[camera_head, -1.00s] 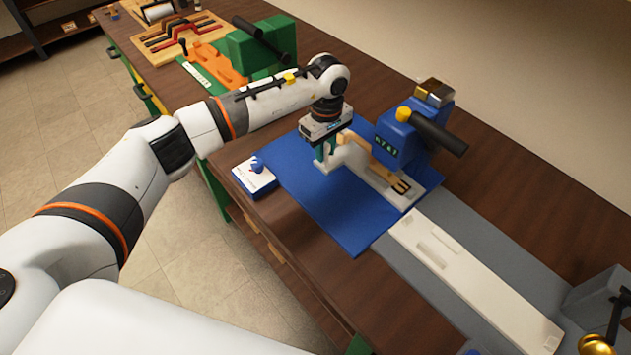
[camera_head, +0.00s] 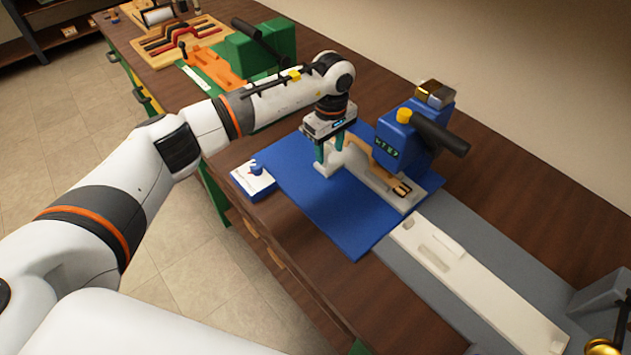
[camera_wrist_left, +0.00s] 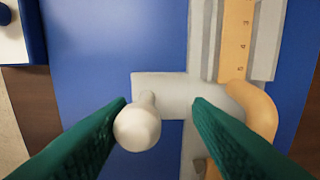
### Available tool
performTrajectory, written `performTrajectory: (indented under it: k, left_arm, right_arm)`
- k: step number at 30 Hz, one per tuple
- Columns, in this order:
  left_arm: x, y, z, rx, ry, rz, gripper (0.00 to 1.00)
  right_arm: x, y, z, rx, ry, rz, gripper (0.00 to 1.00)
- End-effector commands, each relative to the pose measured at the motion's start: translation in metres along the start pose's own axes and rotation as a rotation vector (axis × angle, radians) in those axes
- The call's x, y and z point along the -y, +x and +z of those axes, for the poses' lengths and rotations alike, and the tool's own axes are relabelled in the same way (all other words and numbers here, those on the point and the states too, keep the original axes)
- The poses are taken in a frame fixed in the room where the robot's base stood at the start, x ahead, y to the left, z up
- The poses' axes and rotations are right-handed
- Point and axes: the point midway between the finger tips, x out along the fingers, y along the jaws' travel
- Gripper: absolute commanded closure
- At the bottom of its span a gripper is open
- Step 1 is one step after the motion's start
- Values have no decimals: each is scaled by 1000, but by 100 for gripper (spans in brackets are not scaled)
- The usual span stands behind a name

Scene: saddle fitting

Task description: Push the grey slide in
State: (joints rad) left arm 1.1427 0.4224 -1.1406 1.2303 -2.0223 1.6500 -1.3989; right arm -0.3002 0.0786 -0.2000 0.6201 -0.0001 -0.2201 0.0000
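The grey slide (camera_wrist_left: 172,88) shows in the left wrist view as a pale grey crosspiece with a round light knob (camera_wrist_left: 137,128). My left gripper (camera_head: 328,163) is over that end, fingers pointing down. In the wrist view its green fingers (camera_wrist_left: 160,108) stand apart on either side of the knob. The knob is close to the left finger; whether they touch I cannot tell. A tan strip with marks (camera_wrist_left: 236,40) lies along the track. My right gripper is out of view.
A blue machine (camera_head: 402,140) with a display and black handle stands just right of my left gripper. A long pale bar (camera_head: 470,280) lies at right. Green and orange equipment (camera_head: 215,75) is farther back.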

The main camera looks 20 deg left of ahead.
Motion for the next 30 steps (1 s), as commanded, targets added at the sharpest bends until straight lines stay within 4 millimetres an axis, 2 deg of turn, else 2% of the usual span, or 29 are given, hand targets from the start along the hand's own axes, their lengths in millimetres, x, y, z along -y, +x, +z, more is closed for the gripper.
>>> performTrajectory:
  k: [13,30]
  left_arm:
    - [-1,-2,-1,-1,1,5,56]
    - [-2,-48,0,-1,-1,6,56]
  right_arm:
    - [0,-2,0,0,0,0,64]
    - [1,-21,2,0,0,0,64]
